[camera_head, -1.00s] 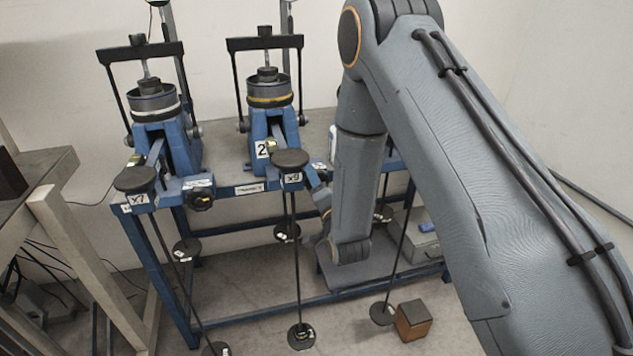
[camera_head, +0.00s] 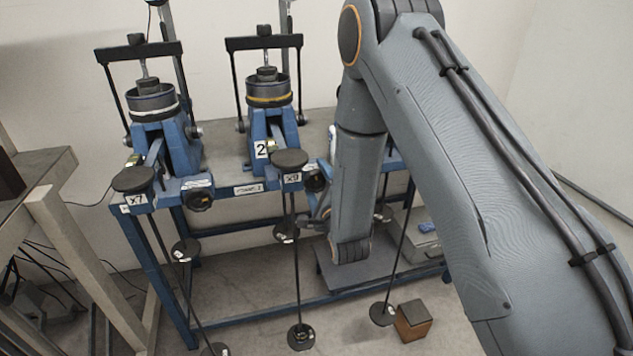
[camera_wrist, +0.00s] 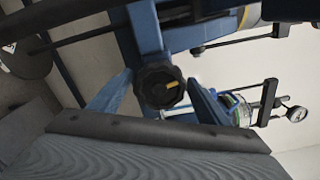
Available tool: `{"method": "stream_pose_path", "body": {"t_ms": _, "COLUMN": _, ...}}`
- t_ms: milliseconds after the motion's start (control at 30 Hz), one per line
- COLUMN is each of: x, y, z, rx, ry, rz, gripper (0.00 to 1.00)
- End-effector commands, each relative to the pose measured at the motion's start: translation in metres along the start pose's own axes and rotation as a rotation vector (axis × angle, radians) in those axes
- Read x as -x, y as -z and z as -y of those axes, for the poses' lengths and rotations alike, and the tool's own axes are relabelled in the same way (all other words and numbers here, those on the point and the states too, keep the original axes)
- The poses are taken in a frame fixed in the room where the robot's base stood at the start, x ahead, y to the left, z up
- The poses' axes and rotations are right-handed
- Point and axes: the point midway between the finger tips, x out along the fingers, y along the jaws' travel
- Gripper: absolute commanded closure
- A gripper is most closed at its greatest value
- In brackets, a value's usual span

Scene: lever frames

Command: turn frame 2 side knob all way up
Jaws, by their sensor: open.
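Frame 2 (camera_head: 261,149), marked "2", is the middle blue lever frame in the head view. Its black side knob (camera_head: 316,180) shows on the right of the front rail, partly by my arm. In the wrist view the black lobed knob (camera_wrist: 160,86) has a yellow pointer mark and sits between my fingers. My gripper (camera_wrist: 158,79) is open, with one blue finger on each side of the knob. A gap shows between the fingers and the knob; contact cannot be told. In the head view my gripper is mostly hidden behind my forearm.
A left frame with its own black knob (camera_head: 200,201) stands beside frame 2. Weight hangers (camera_head: 300,336) hang below the rail. A brown block (camera_head: 412,320) lies on the floor. A wooden table (camera_head: 62,235) stands at the left.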

Motion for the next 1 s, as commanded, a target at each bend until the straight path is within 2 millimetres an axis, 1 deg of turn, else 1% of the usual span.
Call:
{"method": "stream_pose_path", "body": {"t_ms": 133, "x": 0.009, "y": 0.0, "z": 0.0, "rx": 0.001, "ry": -0.001, "rz": 0.0, "gripper": 0.3}}
{"method": "stream_pose_path", "body": {"t_ms": 500, "x": 0.049, "y": 0.001, "z": 0.0, "rx": 0.001, "ry": -0.002, "rz": -0.001, "gripper": 0.3}}
{"method": "stream_pose_path", "body": {"t_ms": 600, "x": 0.057, "y": 0.0, "z": 0.0, "rx": 0.001, "ry": -0.002, "rz": 0.0, "gripper": 0.3}}
{"method": "stream_pose_path", "body": {"t_ms": 733, "x": 0.061, "y": 0.001, "z": 0.0, "rx": 0.002, "ry": -0.001, "rz": 0.0, "gripper": 0.3}}
{"method": "stream_pose_path", "body": {"t_ms": 1000, "x": 0.06, "y": 0.001, "z": 0.001, "rx": 0.006, "ry": -0.003, "rz": -0.002, "gripper": 0.3}}
